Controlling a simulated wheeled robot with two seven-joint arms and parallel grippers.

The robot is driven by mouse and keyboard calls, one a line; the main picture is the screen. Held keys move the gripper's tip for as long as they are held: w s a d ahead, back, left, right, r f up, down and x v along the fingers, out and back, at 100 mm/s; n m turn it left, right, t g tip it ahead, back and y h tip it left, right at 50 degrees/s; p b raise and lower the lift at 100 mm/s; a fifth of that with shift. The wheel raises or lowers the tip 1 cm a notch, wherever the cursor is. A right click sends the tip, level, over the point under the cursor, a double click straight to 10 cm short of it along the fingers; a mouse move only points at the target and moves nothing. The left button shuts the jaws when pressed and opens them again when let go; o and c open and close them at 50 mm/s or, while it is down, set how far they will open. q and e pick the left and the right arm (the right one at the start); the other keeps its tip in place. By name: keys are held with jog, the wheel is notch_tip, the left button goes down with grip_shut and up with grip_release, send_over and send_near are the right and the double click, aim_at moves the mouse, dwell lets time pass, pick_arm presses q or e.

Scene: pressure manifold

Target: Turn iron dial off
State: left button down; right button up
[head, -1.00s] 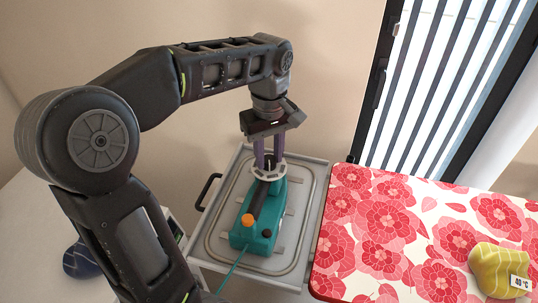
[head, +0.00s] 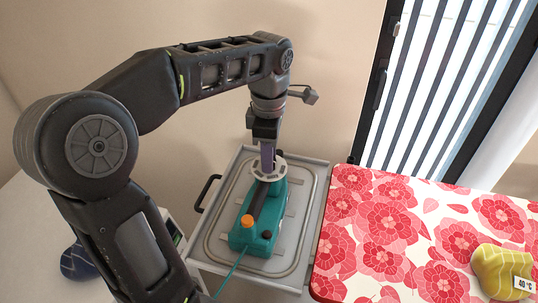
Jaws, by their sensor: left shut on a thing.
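The teal iron station (head: 268,218) stands on a metal tray cart, with an orange knob (head: 247,221) and a dark knob (head: 266,234) near its front end. A pale grey dial (head: 267,168) with a notched rim sits at its far end. My left gripper (head: 267,170) points straight down from above, and its purple fingers are shut on this dial. The fingers now line up one behind the other, so the far one is mostly hidden. My right gripper is out of view.
The tray cart (head: 213,245) has a black handle (head: 207,192) on its left. A flowered ironing board (head: 385,240) stands close on the right, with a yellow cloth (head: 500,268) tagged "40 °C". A dark blue cloth (head: 78,262) lies at lower left.

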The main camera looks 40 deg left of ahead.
pick_arm(q)
jog(key=shift+n, duration=1.6)
jog(key=c, duration=1.1)
grip_release()
jog(key=shift+o, duration=0.2)
jog(key=shift+r, duration=0.45)
notch_tip(320, 180, up, 6)
jog(key=p, duration=0.3)
jog(key=shift+f, duration=0.2)
jog(key=shift+r+p, duration=0.7)
jog(key=shift+p, duration=0.2)
